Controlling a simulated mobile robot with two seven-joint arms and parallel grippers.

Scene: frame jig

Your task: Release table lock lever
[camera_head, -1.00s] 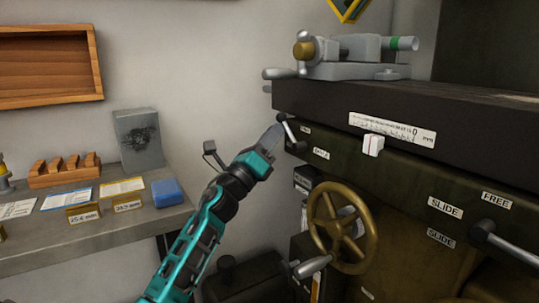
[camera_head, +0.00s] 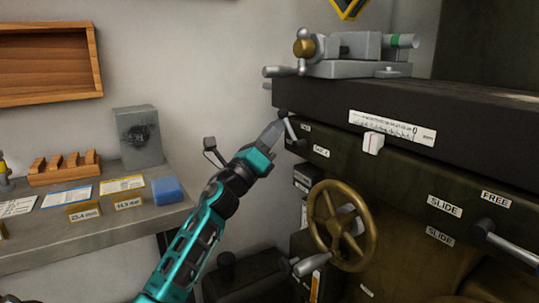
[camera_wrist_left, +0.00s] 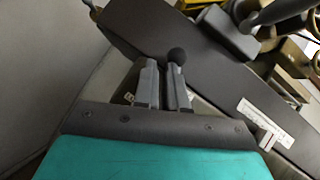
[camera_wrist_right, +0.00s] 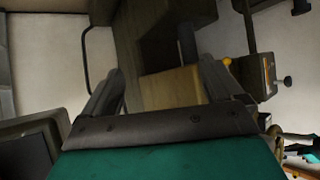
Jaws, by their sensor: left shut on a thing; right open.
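The table lock lever (camera_head: 291,130) is a short metal bar with a dark ball knob, mounted at the left end of the machine's front, under the dark table (camera_head: 345,103). My left gripper (camera_head: 278,131) is shut on the lever near its knob end. In the left wrist view, the dark ball (camera_wrist_left: 177,56) shows at the tips of the nearly closed fingers (camera_wrist_left: 164,80), which hide most of the bar. My right gripper (camera_wrist_right: 165,75) shows only in its wrist view, open with its fingers wide apart. A brownish block shape lies beyond them, and I see nothing held.
A second lever (camera_head: 510,247) sits at the right, near FREE and SLIDE labels (camera_head: 445,206). A brass handwheel (camera_head: 318,240) stands below the table. A vise (camera_head: 350,68) sits on top. A grey bench (camera_head: 110,230) with a blue block (camera_head: 168,190) is at the left.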

